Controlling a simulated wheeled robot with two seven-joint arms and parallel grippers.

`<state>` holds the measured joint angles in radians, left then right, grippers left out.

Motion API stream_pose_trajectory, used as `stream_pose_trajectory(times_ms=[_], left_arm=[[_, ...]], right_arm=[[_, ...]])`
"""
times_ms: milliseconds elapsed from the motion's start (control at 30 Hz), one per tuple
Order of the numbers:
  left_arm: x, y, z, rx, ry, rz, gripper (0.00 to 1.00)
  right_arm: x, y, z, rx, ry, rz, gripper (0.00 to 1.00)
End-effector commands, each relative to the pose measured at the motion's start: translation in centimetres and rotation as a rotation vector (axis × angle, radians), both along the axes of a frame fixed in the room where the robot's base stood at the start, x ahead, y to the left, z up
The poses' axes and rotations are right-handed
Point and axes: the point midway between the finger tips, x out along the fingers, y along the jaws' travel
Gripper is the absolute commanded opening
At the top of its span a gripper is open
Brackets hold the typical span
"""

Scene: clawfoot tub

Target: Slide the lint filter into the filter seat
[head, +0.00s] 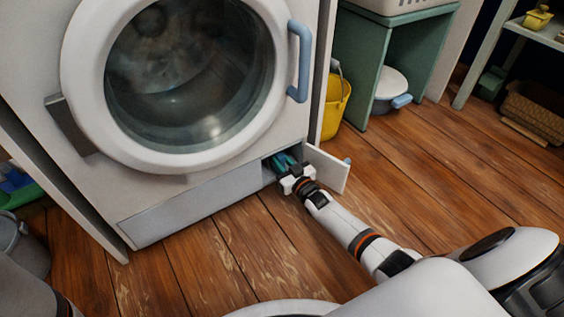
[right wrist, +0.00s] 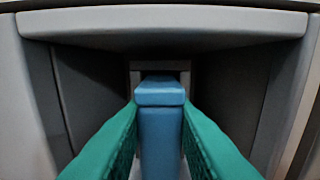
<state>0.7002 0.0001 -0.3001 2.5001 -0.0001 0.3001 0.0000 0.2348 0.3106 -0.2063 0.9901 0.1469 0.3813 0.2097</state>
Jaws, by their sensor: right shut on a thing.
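The lint filter shows as a blue bar-shaped handle (right wrist: 160,130) in the right wrist view, upright between two teal fingers. My right gripper (head: 284,162) is shut on it, at the small open hatch low on the front of the white machine. In the right wrist view the filter points into the grey recess. The filter seat shows as a pale-edged frame (right wrist: 160,66) at the back of the recess, directly behind the filter. The filter hides most of the seat, so I cannot tell how far in it is. My left gripper is not in view.
The hatch door (head: 328,168) stands open to the right of my gripper. The machine's round door (head: 190,80) above is closed. A yellow bucket (head: 336,105) and a green stand (head: 350,50) are to the right. The wooden floor (head: 225,255) in front is clear.

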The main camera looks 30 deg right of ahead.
Motion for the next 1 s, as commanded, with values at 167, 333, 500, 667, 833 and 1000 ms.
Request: stream_pose_trajectory(times_ms=[167,333,500,667,833,1000], left_arm=[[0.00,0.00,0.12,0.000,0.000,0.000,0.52],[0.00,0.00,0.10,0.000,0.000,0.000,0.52],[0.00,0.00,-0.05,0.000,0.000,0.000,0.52],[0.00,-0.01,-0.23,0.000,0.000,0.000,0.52],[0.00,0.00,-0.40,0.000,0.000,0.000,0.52],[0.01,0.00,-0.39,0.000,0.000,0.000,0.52]], right_arm=[[0.01,-0.01,0.07,0.000,-0.002,0.000,0.00],[0.02,-0.02,0.05,0.000,-0.002,0.000,0.00],[0.02,-0.02,-0.13,0.000,-0.002,0.000,0.00],[0.02,-0.02,-0.33,0.000,-0.002,0.000,0.00],[0.02,-0.01,-0.54,0.000,-0.002,0.000,0.00],[0.02,-0.01,-0.53,0.000,-0.002,0.000,0.00]])
